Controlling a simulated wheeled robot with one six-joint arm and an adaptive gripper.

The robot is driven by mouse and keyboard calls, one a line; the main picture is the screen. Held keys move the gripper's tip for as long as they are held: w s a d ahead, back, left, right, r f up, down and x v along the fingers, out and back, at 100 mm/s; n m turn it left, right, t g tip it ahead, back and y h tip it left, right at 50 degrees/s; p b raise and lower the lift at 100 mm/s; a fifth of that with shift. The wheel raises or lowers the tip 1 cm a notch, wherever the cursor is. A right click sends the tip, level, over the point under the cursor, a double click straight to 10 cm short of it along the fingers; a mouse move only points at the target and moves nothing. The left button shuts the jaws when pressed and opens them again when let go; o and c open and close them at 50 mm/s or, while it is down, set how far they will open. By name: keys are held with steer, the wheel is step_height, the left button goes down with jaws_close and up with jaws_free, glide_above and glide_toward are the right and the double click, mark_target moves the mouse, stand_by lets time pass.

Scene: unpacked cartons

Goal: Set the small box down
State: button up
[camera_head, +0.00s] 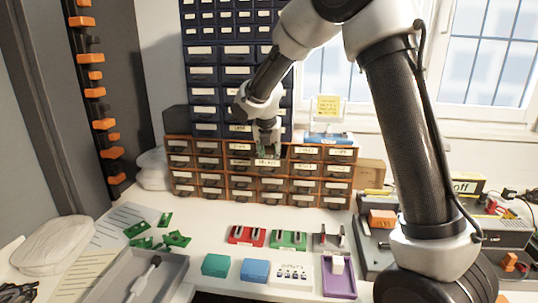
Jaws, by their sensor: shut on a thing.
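My gripper (267,153) hangs in front of the wooden drawer cabinet (238,190), fingers pointing down, well above the white worktop (205,225). It is shut on a small dark greenish thing between its fingers, which I take to be the small box (268,149); the fingers hide much of it, so its exact shape and edges cannot be told. I cannot tell whether it touches the cabinet behind it.
Red (247,236) and green (288,240) holders, a teal box (215,265), a blue box (255,270) and a purple tray (340,288) with a white block stand along the worktop. Green pieces (177,239) lie left. Bare worktop shows between the cabinet and the holders.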

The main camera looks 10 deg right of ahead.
steer(key=o, duration=1)
steer(key=v, duration=1.2)
steer(key=s+d+r+m, duration=0.4)
steer(key=s+d+m, duration=0.8)
steer(key=s+m, duration=0.15)
steer(key=s+d+f+m, duration=0.1)
steer(key=s+m, duration=0.5)
steer(key=s, duration=0.1)
steer(key=s+d+f+m+y, duration=0.1)
steer(key=s+d+f+m, duration=0.1)
steer(key=s+m, duration=0.4)
steer(key=s+d+f+m, duration=0.2)
steer(key=s+m, duration=0.4)
steer(key=s, duration=0.2)
steer(key=shift+d+y, duration=0.1)
steer(key=shift+y, duration=0.3)
